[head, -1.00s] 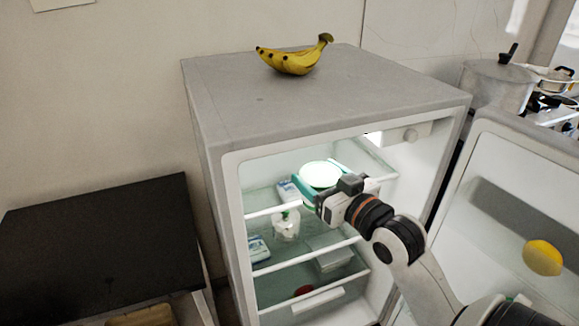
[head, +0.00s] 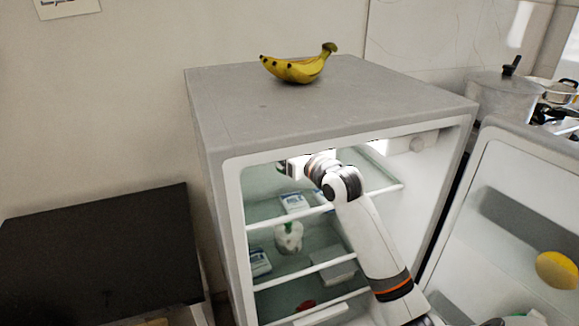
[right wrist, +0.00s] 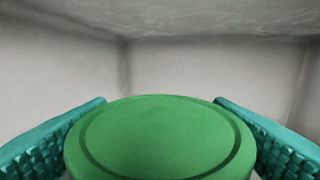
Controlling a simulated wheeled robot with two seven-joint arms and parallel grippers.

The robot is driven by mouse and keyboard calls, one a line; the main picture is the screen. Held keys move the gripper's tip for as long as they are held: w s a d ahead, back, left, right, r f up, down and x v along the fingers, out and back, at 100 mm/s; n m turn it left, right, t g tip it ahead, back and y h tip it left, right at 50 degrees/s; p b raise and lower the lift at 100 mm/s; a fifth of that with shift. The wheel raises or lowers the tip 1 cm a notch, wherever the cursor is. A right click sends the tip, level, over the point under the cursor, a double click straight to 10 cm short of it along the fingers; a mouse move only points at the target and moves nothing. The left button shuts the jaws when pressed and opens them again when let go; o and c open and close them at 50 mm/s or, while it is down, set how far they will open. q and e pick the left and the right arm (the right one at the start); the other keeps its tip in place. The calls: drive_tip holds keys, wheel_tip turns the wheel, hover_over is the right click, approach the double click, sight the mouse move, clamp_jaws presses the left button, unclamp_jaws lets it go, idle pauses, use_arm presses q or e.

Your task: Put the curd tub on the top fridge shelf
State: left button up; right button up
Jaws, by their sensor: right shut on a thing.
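The curd tub shows in the right wrist view as a round green lid (right wrist: 160,135) between my teal finger pads. My right gripper (right wrist: 160,101) is shut on the tub's sides. In the head view my right arm reaches into the open fridge (head: 330,105), and the gripper is up under the fridge roof, above the top shelf (head: 262,212). The tub is mostly hidden there by the fridge frame and my wrist. I cannot tell whether it touches the shelf. My left gripper is not in view.
A milk carton (head: 294,203) stands near the top shelf. Lower shelves hold a whitish bottle (head: 288,238), another carton (head: 259,262) and a clear box (head: 335,270). The fridge door (head: 500,200) stands open at right, with a lemon (head: 558,270). Bananas (head: 297,69) lie on top.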

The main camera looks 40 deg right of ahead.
wheel_tip(320, 180, down, 5)
drive_tip(key=shift+s+f, duration=0.15)
drive_tip(key=shift+f, duration=0.05)
drive_tip(key=shift+w+f, duration=0.2)
drive_tip(key=shift+f, duration=0.1)
drive_tip(key=shift+f, duration=0.1)
drive_tip(key=o, duration=1.3)
drive_tip(key=s, duration=0.8)
drive_tip(key=s+b, duration=0.1)
drive_tip(key=s, duration=0.3)
drive_tip(key=shift+a, duration=0.25)
